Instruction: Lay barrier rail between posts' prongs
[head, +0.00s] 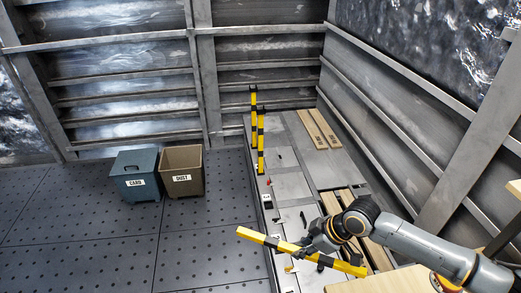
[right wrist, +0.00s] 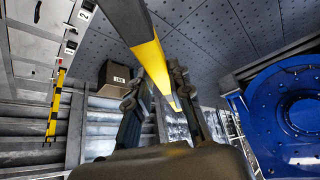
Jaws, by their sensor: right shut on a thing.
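The barrier rail (head: 262,239) is a long yellow and black bar. My right gripper (head: 310,245) is shut on it near its middle and holds it in front of the posts. In the right wrist view the rail (right wrist: 150,60) runs between the two fingers of the gripper (right wrist: 158,92). Two yellow and black posts, a far one (head: 253,104) and a nearer one (head: 261,148), stand upright at the left edge of the grey platform. Their prongs are too small to make out. One post (right wrist: 55,110) also shows in the right wrist view. My left gripper is out of view.
The grey platform (head: 288,187) carries small parts and wooden planks (head: 318,128). A teal bin (head: 136,185) and a brown bin (head: 183,180) stand on the floor to the left. A large blue body (right wrist: 285,115) is at the wrist view's right.

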